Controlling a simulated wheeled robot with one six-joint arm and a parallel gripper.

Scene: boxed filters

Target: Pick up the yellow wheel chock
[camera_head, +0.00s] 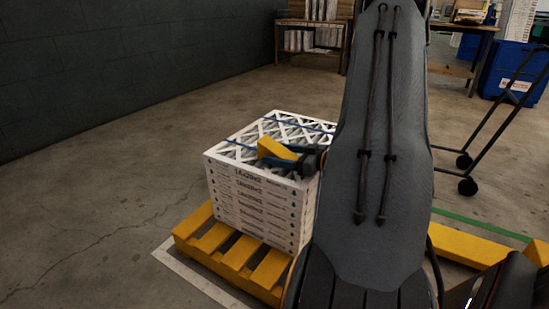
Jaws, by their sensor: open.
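The yellow wheel chock (274,149) is a small wedge on top of a stack of white boxed filters (250,195). My gripper (276,155) is at the top of the stack, reaching in from the right with its jaws open. Its blue-edged fingers lie close around the chock's right end. The picture does not show clearly whether they touch it. My dark grey arm crosses the middle of the view and hides the right side of the stack.
The stack has blue straps and stands on a yellow pallet (228,254). A dark wall (120,70) runs along the left. A wooden shelf (309,24), blue bins (509,72) and a black cart handle (500,115) stand behind. The floor to the left is clear.

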